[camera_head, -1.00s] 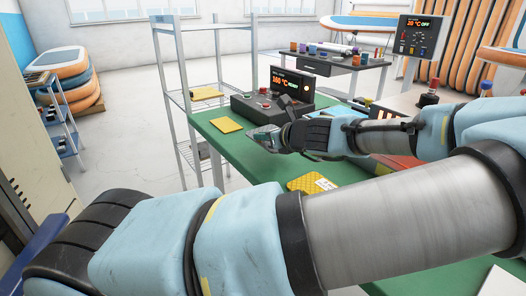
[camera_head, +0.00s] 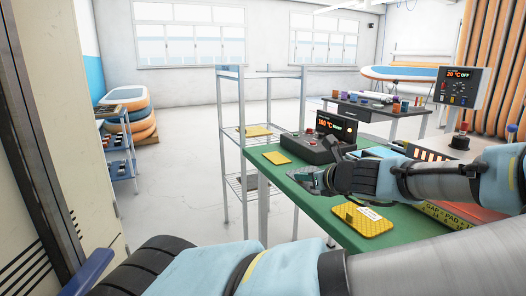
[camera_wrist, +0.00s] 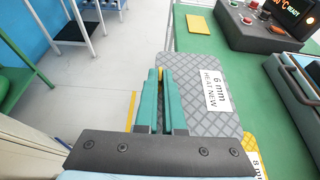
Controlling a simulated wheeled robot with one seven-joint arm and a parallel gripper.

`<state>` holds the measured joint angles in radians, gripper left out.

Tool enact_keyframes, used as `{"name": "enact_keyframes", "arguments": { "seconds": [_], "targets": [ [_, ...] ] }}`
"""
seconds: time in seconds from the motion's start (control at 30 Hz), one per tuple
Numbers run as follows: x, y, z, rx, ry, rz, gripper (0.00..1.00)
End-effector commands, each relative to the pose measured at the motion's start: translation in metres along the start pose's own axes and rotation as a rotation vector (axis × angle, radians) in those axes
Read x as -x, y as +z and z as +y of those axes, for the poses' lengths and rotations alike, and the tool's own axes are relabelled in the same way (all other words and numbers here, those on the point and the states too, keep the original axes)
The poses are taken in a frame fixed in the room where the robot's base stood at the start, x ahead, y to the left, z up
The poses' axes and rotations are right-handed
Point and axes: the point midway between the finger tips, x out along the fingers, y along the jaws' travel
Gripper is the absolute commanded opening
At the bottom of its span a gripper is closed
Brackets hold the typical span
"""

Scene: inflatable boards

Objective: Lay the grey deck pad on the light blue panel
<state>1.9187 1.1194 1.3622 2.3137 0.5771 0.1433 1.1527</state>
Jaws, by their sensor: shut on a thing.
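The grey deck pad (camera_wrist: 205,75) has a diamond pattern and a white label reading "6 mm HEAT NEW". My gripper (camera_wrist: 158,80) is shut on it; its two green fingers are close together over the pad near the green table's edge. In the head view my gripper (camera_head: 312,180) is over the near left part of the table, and the pad shows only as a small grey patch there. A light blue flat surface (camera_head: 376,152), perhaps the light blue panel, lies behind my arm, which partly hides it.
A control box (camera_head: 305,147) with a lit display stands behind my gripper. A yellow pad (camera_head: 277,158) lies left of it; a labelled yellow pad (camera_head: 362,220) lies nearer. A wire shelf (camera_head: 230,150) stands beyond the green table (camera_head: 310,205).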

Motion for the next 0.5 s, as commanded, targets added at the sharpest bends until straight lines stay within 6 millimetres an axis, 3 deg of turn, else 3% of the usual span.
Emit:
{"name": "enact_keyframes", "arguments": {
  "seconds": [0.5],
  "targets": [
    [-0.026,-0.021,0.024,0.001,0.010,-0.003,0.00]
  ]
}}
